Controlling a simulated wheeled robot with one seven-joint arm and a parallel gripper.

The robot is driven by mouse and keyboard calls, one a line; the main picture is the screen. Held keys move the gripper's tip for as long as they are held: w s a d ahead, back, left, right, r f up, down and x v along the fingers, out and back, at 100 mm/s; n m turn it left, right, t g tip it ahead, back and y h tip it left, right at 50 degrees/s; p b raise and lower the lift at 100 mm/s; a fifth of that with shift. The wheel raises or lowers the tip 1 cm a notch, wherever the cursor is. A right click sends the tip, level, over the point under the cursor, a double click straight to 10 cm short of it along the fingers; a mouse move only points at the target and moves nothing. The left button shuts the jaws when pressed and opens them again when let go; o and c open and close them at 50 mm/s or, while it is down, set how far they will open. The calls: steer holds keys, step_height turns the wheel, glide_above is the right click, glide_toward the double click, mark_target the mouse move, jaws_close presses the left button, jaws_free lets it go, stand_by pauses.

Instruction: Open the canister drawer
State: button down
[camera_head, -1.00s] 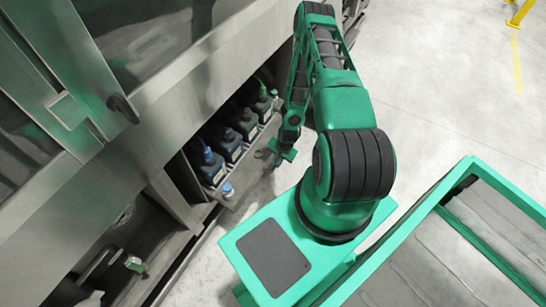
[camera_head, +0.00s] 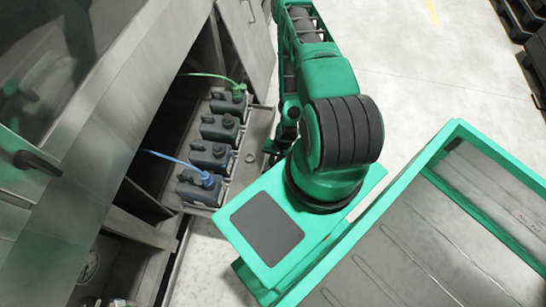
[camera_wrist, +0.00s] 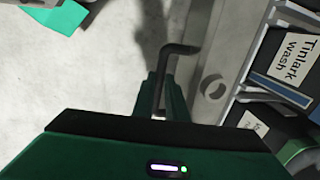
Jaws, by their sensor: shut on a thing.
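The canister drawer (camera_head: 246,158) stands pulled out from the low opening of the steel machine in the head view. Several dark canisters (camera_head: 219,128) stand in a row in it. A blue hose runs to the nearest canister's cap and a green hose to the farthest. In the wrist view, my gripper (camera_wrist: 160,100) is shut on the dark, bent drawer handle (camera_wrist: 180,48), beside the drawer's grey front (camera_wrist: 212,75). A canister labelled "Tinlark wash" (camera_wrist: 290,55) shows at the right there. My arm hides most of the gripper in the head view.
The machine's steel side (camera_head: 110,130) runs along the left. An open door panel (camera_head: 250,40) stands beyond the drawer. Pale floor (camera_head: 400,60) is clear behind my arm. Dark stacked crates (camera_head: 525,40) stand at the far right.

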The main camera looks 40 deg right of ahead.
steer(key=shift+s+a, duration=0.1)
steer(key=shift+s, duration=0.4)
steer(key=c, duration=1.8)
jaws_free()
steer(key=shift+f, duration=0.1)
steer(key=shift+o, duration=0.2)
steer(key=shift+w, duration=0.15)
step_height(320, 180, up, 11)
steer(key=s+d, duration=0.1)
steer(key=shift+s+d+f, duration=0.15)
steer(key=shift+s+d, duration=0.05)
steer(key=shift+d, duration=0.05)
